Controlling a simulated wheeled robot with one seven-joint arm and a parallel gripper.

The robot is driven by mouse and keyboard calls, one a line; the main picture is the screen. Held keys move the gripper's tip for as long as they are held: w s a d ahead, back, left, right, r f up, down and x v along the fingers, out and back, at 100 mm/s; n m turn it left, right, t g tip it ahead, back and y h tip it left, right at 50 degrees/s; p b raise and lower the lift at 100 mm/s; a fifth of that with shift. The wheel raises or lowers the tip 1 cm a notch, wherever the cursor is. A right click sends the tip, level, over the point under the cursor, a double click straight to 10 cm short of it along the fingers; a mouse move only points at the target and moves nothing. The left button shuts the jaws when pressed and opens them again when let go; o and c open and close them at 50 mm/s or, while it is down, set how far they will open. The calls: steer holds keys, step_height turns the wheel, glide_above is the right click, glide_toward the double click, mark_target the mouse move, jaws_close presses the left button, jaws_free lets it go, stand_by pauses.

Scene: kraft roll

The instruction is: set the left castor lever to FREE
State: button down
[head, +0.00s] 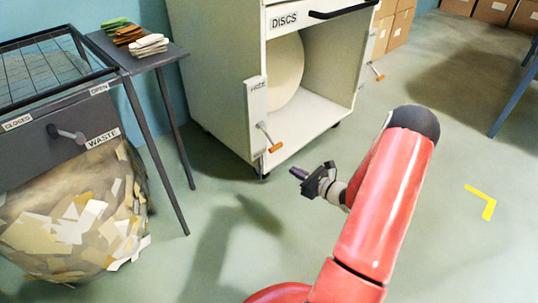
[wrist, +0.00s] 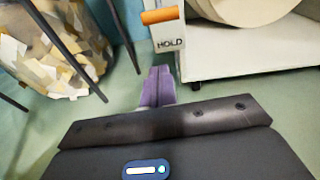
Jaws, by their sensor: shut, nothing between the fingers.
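The left castor lever (head: 270,138) is a thin arm with an orange grip on the front left post of the white cabinet. In the head view it slants down and outward. In the wrist view its orange grip (wrist: 160,15) shows just above the HOLD label (wrist: 171,44). A plate that appears to read FREE (head: 255,85) is higher on the post. My gripper (head: 298,173) has purple fingers, shut and empty, below and to the right of the lever in the head view. The shut fingertips (wrist: 158,72) are below the HOLD label in the wrist view, apart from the grip.
The white cabinet (head: 215,75), marked DISCS, holds a large pale roll (head: 285,72). A second orange-tipped lever (head: 377,72) is on its right post. At left are a dark WASTE unit (head: 75,130), a full waste bag (head: 75,215) and a side table (head: 110,50). The floor in front is clear.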

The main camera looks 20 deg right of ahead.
mark_target(268, 136)
steer(key=shift+w+d+f+m+h, duration=0.1)
steer(key=shift+d+f+m+h, duration=0.2)
steer(key=shift+d+f+m, duration=0.15)
steer(key=shift+a+f, duration=0.1)
steer(key=shift+a, duration=0.05)
steer(key=b+x, duration=0.1)
steer(key=x, duration=0.9)
steer(key=shift+s+r, duration=0.2)
steer(key=shift+r, duration=0.85)
steer(key=shift+s+r, duration=0.2)
steer(key=shift+r, duration=0.85)
steer(key=shift+d+r+p, duration=0.15)
steer(key=shift+d+p, duration=0.1)
steer(key=shift+p, duration=0.15)
